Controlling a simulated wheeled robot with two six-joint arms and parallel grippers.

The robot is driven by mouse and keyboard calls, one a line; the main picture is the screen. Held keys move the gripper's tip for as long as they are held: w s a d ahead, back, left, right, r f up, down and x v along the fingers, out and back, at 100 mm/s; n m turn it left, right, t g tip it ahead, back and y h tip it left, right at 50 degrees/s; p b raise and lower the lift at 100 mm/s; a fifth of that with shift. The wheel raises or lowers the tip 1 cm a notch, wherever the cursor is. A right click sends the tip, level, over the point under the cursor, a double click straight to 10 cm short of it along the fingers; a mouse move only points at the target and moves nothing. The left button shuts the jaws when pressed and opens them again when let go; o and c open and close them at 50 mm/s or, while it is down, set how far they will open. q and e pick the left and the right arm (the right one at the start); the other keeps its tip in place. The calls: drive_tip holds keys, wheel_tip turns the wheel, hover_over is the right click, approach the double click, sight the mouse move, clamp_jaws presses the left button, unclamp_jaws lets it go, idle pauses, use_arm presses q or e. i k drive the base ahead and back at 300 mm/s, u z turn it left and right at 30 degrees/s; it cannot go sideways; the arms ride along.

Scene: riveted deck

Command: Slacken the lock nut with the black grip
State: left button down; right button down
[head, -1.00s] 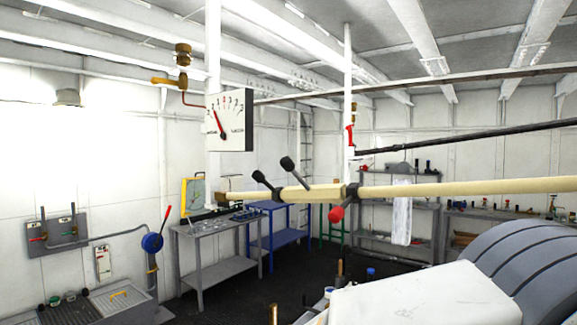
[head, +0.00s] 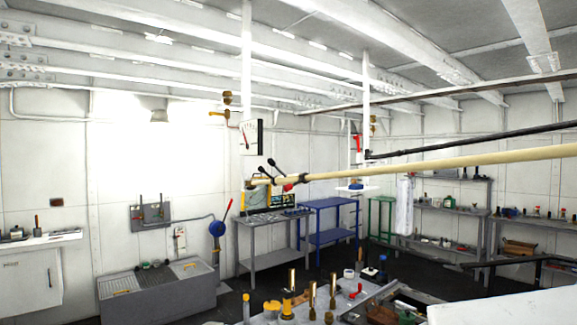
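A long cream pole (head: 430,164) runs in from the right edge and ends near the middle of the head view. At its left end is a fitting (head: 258,182) with short levers. Two levers there have black grips (head: 271,162), pointing up and to the left. A red grip (head: 288,187) sits just below them on the same fitting. The parts are small, so I cannot tell which lever is on the lock nut or how tight any is. Neither of my grippers shows.
A grey workbench (head: 262,261) and a blue table (head: 329,239) stand behind the pole's end. A cluttered bench (head: 270,316) with brass pieces is in front below. A grey sink unit (head: 150,297) is at left. Dark floor shows between them.

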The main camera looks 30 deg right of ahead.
sight(262, 169)
drive_tip(key=k, duration=0.7)
drive_tip(key=z, duration=0.25)
drive_tip(key=i, duration=1.65)
drive_tip(key=u, duration=0.05)
